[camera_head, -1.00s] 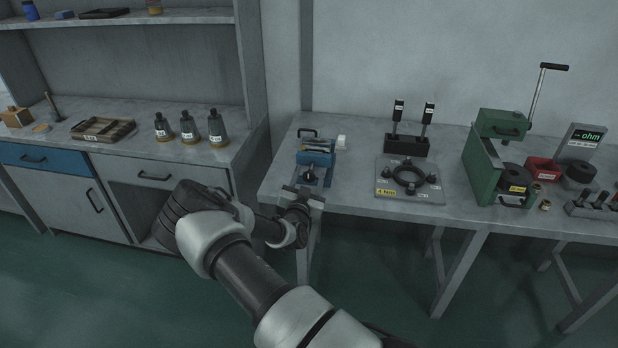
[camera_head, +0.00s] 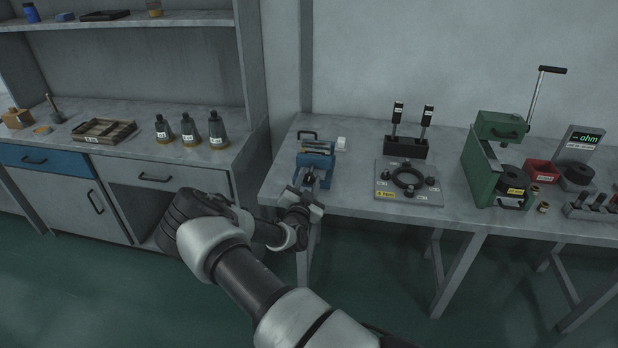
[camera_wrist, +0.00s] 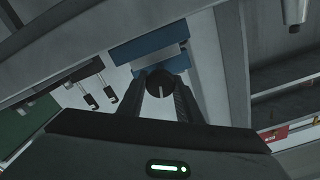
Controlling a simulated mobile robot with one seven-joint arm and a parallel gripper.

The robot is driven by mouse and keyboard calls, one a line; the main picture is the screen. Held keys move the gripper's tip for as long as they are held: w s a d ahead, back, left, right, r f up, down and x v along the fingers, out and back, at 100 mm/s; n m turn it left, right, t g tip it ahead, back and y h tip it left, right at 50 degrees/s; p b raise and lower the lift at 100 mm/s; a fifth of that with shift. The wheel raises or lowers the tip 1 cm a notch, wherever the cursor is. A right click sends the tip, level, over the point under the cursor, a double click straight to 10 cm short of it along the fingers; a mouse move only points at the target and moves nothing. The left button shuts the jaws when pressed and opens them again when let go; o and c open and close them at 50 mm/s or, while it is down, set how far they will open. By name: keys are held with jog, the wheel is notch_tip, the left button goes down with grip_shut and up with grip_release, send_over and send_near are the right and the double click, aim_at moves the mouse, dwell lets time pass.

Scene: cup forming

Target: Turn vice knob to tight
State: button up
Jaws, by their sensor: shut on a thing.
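The blue vice (camera_head: 316,160) stands at the left front edge of the right-hand bench, and its blue body also shows in the wrist view (camera_wrist: 150,48). Its dark round knob (camera_wrist: 159,84) faces my gripper and has a pale line across its face. My gripper (camera_wrist: 160,92) is shut on the knob, with one dark finger on each side of it. In the head view my gripper (camera_head: 310,187) is at the vice's front, small and partly covering the knob.
A plate with a dark ring (camera_head: 408,180) lies right of the vice, with a black two-post stand (camera_head: 407,147) behind it. A green press (camera_head: 492,160) stands farther right. A small white block (camera_head: 341,143) is beside the vice.

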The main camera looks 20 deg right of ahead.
jog(key=m+p, duration=0.2)
jog(key=m, duration=0.3)
jog(key=shift+m, duration=0.3)
jog(key=m+p, duration=0.1)
jog(key=m, duration=0.3)
jog(key=m+p, duration=0.2)
jog(key=m, duration=0.3)
jog(key=shift+f+m, duration=0.15)
jog(key=shift+m, duration=0.25)
jog(key=m+p, duration=0.1)
jog(key=m, duration=0.4)
jog(key=shift+m, duration=0.3)
jog(key=m, duration=0.4)
jog(key=shift+f+p, duration=0.1)
jog(key=shift+p, duration=0.25)
jog(key=m, duration=0.6)
jog(key=shift+a+p, duration=0.1)
jog(key=shift+p, duration=0.2)
jog(key=m, duration=0.5)
jog(key=shift+w, duration=0.1)
jog(key=m, duration=0.5)
jog(key=shift+a, duration=0.1)
